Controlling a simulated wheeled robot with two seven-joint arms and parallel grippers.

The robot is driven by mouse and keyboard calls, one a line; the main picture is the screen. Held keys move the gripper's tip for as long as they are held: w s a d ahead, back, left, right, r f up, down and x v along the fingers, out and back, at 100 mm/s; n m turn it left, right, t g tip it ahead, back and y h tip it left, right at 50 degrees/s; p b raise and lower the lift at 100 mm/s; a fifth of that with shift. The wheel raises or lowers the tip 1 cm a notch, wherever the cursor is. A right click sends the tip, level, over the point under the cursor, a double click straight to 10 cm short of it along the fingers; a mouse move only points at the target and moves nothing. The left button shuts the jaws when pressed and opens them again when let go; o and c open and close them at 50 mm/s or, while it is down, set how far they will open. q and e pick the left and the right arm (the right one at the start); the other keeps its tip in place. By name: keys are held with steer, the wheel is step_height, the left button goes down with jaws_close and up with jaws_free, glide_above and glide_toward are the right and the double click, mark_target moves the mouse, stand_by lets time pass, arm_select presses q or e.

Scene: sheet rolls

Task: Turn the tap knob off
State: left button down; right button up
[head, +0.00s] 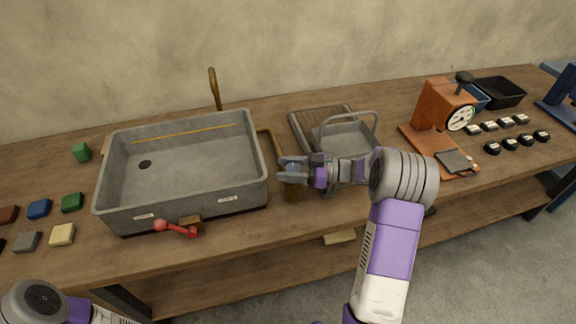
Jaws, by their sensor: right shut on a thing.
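A grey basin (185,170) stands on the wooden bench, with a brown spout (214,88) behind it. A brown pipe (271,146) runs along the basin's right side toward a brown upright post (293,193). My right gripper (292,172) is shut around the top of this post, where a bluish part shows between the fingers. The fingers hide most of that top, so its turn cannot be told. A red handle (176,229) on a brass body sits at the basin's front. My left gripper is outside the picture; only part of that arm shows at bottom left.
Farther right are an orange dial scale (437,108), several small weights and a black bin (497,92). Several coloured blocks (62,234) lie left of the basin.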

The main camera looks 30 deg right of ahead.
steer(key=shift+r, duration=0.1)
stand_by(0.3)
steer(key=o, duration=1)
steer(key=shift+w+a, duration=0.1)
steer(key=shift+c, duration=0.2)
steer(key=p+v, duration=0.1)
steer(key=v, duration=0.6)
steer(key=shift+d+p, duration=0.3)
steer(key=shift+p, duration=0.05)
